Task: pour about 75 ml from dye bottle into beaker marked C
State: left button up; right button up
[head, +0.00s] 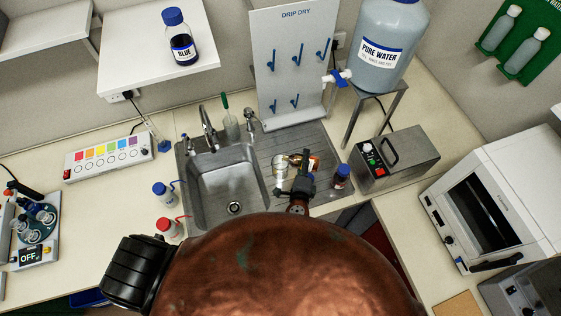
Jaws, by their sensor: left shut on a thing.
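My left gripper (301,180) is over the drainboard right of the sink, shut on an amber-brown bottle (313,163). The bottle looks tilted, lying over towards the left. A small clear beaker (280,173) is close to its left end. I cannot read a mark on the beaker or tell its liquid level, and I cannot see whether liquid is flowing. The bottle's label is not readable, and the gripper hides part of it. My right gripper is not in view.
A dark bottle with a blue cap (341,177) stands right of the gripper. The sink (226,185) is left, a grey heater-like box (398,158) right. A BLUE bottle (180,42) stands on the shelf. Blue-capped (163,191) and red-capped (169,226) wash bottles stand left of the sink.

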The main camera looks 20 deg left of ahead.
pick_arm(q)
jog(key=shift+d+r, duration=0.1)
jog(key=shift+r, duration=0.15)
jog(key=shift+d+r+n, duration=0.1)
jog(key=shift+n, duration=0.2)
jog(key=shift+r+h, duration=0.2)
jog(key=shift+h, duration=0.2)
dwell(0.9)
jog(key=shift+f+n+b, duration=0.1)
jog(key=shift+n+b, duration=0.25)
jog(key=shift+n, duration=0.15)
dwell(0.6)
jog(key=shift+d+r+p, duration=0.1)
jog(key=shift+r+p, duration=0.15)
jog(key=shift+p, duration=0.2)
jog(key=f+m, duration=0.1)
jog(key=d+f+m+y, duration=0.1)
jog(key=shift+f+m, duration=0.25)
jog(key=shift+m, duration=0.15)
jog(key=shift+w+d+f+y+b, duration=0.1)
jog(key=shift+f+y+b, duration=0.1)
jog(key=shift+y+b, duration=0.1)
jog(key=shift+a+f+m+y, duration=0.2)
jog(key=shift+f+m+y, duration=0.15)
jog(key=shift+m, duration=0.25)
